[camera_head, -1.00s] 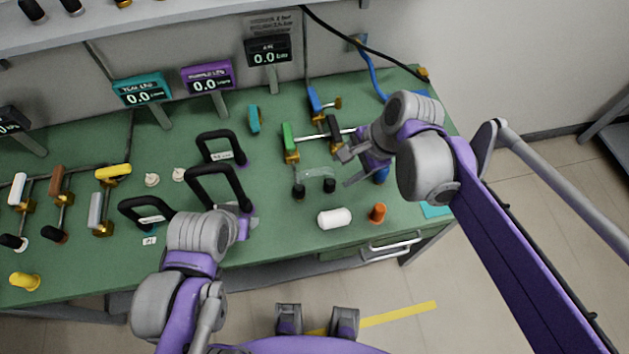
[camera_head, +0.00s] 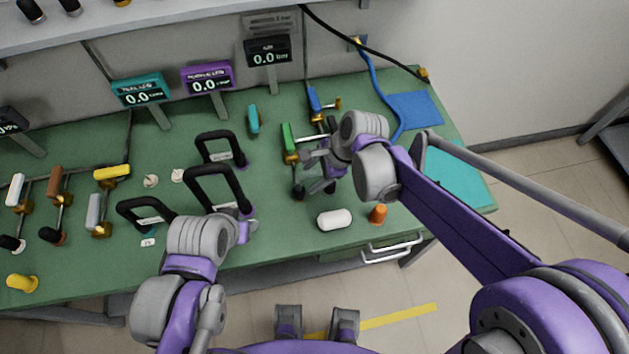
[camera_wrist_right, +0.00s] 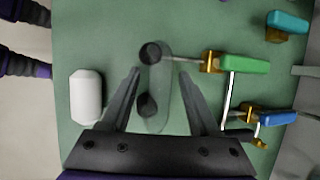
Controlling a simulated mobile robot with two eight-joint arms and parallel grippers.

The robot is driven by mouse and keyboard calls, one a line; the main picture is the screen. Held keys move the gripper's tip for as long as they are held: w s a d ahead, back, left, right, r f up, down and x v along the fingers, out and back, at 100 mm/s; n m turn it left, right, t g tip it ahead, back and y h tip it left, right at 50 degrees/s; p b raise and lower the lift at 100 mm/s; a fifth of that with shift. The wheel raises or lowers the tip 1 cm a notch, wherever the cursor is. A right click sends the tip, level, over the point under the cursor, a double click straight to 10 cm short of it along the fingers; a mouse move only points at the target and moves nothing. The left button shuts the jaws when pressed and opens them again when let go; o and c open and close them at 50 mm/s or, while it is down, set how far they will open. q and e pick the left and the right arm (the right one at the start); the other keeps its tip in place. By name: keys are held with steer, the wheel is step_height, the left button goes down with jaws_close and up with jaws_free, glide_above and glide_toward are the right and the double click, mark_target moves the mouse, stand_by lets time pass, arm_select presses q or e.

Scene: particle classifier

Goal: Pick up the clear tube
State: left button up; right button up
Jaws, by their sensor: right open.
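The clear tube (camera_wrist_right: 163,86) shows in the right wrist view as a faint see-through capsule with rounded ends. It lies over or beside two round black ends (camera_wrist_right: 150,53), upright in the picture. In the head view my right gripper mostly covers it. My right gripper (camera_wrist_right: 159,74) is open, with one finger on each side of the tube in the wrist view. I cannot tell whether the fingers touch it. In the head view the right gripper (camera_head: 311,163) is over the bench by the black ends. My left gripper (camera_head: 250,226) is largely hidden behind its wrist.
A green-handled valve (camera_head: 289,140) and a blue-handled valve (camera_head: 313,99) are behind my right gripper. Black looped handles (camera_head: 219,189) are near my left arm.

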steer(key=shift+a+f, duration=0.15)
steer(key=shift+f, duration=0.2)
steer(key=shift+c, duration=0.4)
jaws_close()
steer(key=shift+r, duration=0.1)
step_height(320, 180, up, 10)
steer(key=shift+f+p, duration=0.1)
steer(key=shift+p, duration=0.3)
